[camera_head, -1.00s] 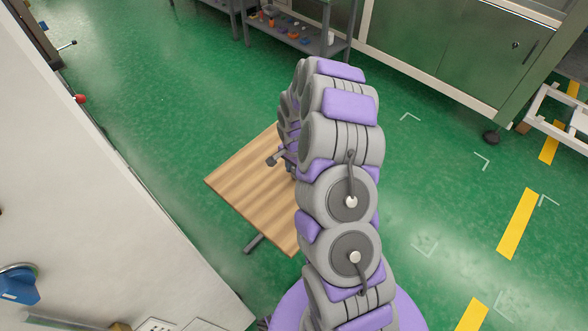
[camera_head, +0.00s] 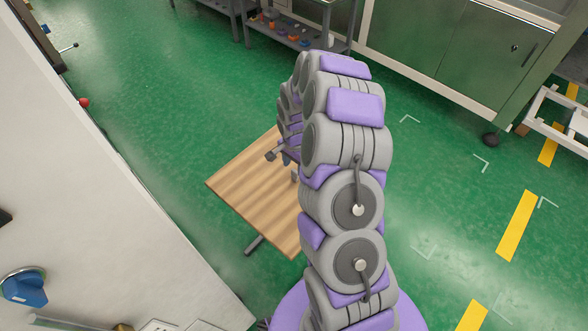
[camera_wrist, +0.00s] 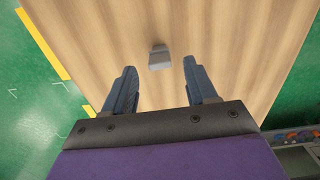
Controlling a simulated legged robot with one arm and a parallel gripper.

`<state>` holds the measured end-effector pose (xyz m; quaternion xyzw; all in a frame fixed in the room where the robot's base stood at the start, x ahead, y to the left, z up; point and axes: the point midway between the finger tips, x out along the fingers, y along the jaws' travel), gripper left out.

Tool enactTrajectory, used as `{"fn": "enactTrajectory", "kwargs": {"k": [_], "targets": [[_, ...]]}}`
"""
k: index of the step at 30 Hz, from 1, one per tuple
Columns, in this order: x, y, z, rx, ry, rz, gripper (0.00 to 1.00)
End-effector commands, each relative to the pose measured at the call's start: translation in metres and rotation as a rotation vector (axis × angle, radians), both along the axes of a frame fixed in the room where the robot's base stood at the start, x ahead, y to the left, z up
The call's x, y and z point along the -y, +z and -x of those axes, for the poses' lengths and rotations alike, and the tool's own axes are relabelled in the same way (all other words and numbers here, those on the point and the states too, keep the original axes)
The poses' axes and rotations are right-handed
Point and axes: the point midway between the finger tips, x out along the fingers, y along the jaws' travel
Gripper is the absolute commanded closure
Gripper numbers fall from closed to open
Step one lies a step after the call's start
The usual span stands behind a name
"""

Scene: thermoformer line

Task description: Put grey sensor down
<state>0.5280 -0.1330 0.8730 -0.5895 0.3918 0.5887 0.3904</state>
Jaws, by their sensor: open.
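The grey sensor (camera_wrist: 159,57) is a small grey block on the wooden tabletop, in the wrist view. It is just beyond the fingertips of my gripper (camera_wrist: 160,78), roughly midway between their lines. The two blue-grey fingers are spread wide with bare wood between them, and neither touches the sensor. The wooden table (camera_head: 240,190) stands left of my arm in the head view. My arm covers its right part and most of my gripper there.
A shelf unit (camera_head: 285,32) with small coloured parts stands at the back. A green cabinet (camera_head: 450,55) is at the back right. A white machine panel (camera_head: 100,220) fills the left side. The green floor around the table is mostly open.

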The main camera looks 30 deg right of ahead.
Motion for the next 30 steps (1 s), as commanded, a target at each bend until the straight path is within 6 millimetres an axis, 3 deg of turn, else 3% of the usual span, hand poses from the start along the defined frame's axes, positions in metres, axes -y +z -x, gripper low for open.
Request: {"fn": "enactTrajectory", "kwargs": {"k": [3, 9, 19, 23, 30], "targets": [[0.000, 0.030, 0.000, 0.002, 0.000, 0.000, 0.43], [0.000, 0.063, -0.001, 0.003, 0.000, 0.001, 0.43], [-0.012, 0.096, 0.008, -0.003, 0.055, -0.006, 0.43], [-0.034, 0.132, 0.029, -0.009, 0.179, -0.018, 0.43], [-0.077, 0.199, 0.095, -0.037, 0.460, -0.032, 0.43]]}}
